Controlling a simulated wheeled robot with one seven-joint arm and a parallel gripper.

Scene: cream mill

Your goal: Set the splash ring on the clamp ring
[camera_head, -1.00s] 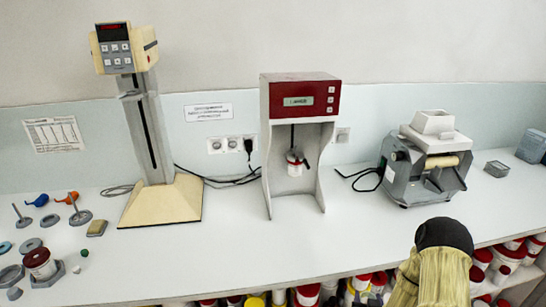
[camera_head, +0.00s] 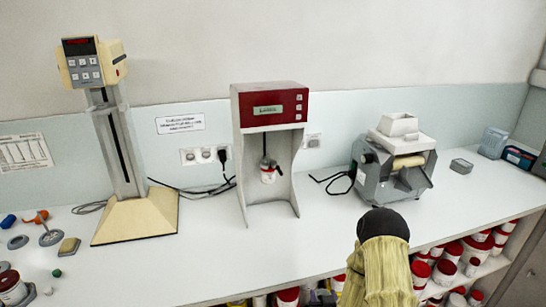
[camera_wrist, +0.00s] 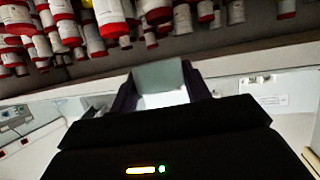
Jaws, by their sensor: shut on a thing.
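In the wrist view my gripper (camera_wrist: 160,93) is shut on a flat, pale grey-green piece (camera_wrist: 158,75) between its two dark fingers. Only part of the piece shows, so I cannot tell for sure that it is the splash ring. My gripper is not visible in the head view, where only part of my arm shows at the lower right. I cannot pick out the clamp ring. A grey disc with a rod (camera_head: 50,237) and a flat grey disc (camera_head: 17,242) lie at the left of the counter.
A cream stand (camera_head: 135,221), a red-topped mixer (camera_head: 270,107) with a small pot and a grey roller mill (camera_head: 380,177) stand along the white counter (camera_head: 215,262). A red-and-white jar (camera_head: 10,288) is at the lower left. Shelves below hold several red-lidded jars (camera_head: 473,247).

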